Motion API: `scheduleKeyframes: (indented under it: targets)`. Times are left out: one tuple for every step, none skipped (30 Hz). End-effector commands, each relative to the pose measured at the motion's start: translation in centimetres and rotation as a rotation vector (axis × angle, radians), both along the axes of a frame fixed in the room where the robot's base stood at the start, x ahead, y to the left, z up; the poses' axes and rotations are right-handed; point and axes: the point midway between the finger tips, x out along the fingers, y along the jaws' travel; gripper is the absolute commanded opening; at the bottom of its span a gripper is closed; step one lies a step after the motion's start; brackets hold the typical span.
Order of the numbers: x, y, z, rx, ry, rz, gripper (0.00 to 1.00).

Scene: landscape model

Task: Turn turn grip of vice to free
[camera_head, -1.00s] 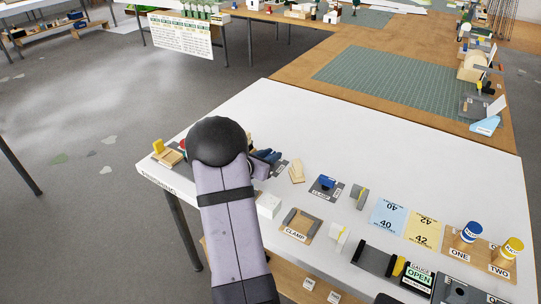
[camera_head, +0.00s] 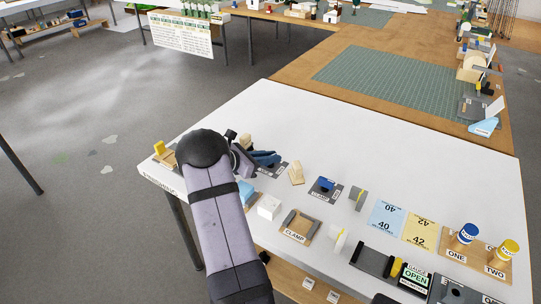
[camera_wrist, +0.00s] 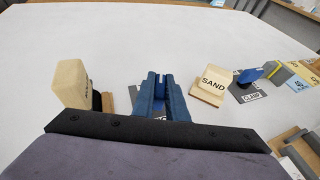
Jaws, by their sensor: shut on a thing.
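My gripper (camera_wrist: 160,100) shows in the wrist view as two dark blue fingers close together, with a narrow blue piece between them. I take this piece to be the turn grip (camera_wrist: 160,88) of the vice, mostly hidden by the fingers. A grey base plate (camera_head: 279,170) with a label lies under them; I cannot read its label. In the head view my gripper (camera_head: 265,158) is low over this plate near the left part of the white table. The angle of the grip and the rest of the vice cannot be made out.
A wooden block (camera_wrist: 72,84) stands left of my fingers, and a block marked SAND (camera_wrist: 213,84) stands right. A blue-handled clamp (camera_head: 325,185) is further right. A white block (camera_head: 269,206) and a light blue piece (camera_head: 246,192) are nearer. The table behind is clear.

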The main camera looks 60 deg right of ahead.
Motion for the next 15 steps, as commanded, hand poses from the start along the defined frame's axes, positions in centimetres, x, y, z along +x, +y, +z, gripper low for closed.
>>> scheduleKeyframes:
  targets:
    - [0.16,-0.03,0.02,-0.002,-0.001,-0.032,0.0]
    - [0.13,-0.02,-0.02,-0.001,-0.001,-0.052,0.0]
    - [0.13,-0.03,-0.06,0.0,-0.001,-0.078,0.0]
    - [0.1,-0.02,-0.04,-0.001,0.0,-0.097,0.0]
    - [0.09,-0.01,-0.1,0.0,0.0,-0.114,0.0]
    - [0.08,-0.03,-0.06,-0.002,-0.001,-0.137,0.0]
    - [0.09,-0.03,-0.09,-0.001,0.0,-0.152,0.0]
    - [0.06,-0.02,-0.11,-0.001,0.0,-0.167,0.0]
    - [0.08,-0.03,-0.09,-0.001,-0.001,-0.185,0.0]
    - [0.06,-0.02,-0.08,-0.001,0.0,-0.199,0.0]
    - [0.05,-0.02,-0.11,-0.001,0.001,-0.21,0.0]
    - [0.05,-0.02,-0.08,-0.001,0.0,-0.223,0.0]
    - [0.05,-0.02,-0.04,-0.002,0.0,-0.234,0.0]
    - [0.03,-0.01,-0.09,-0.001,0.001,-0.243,0.0]
    - [0.04,-0.02,-0.07,-0.001,0.001,-0.252,0.0]
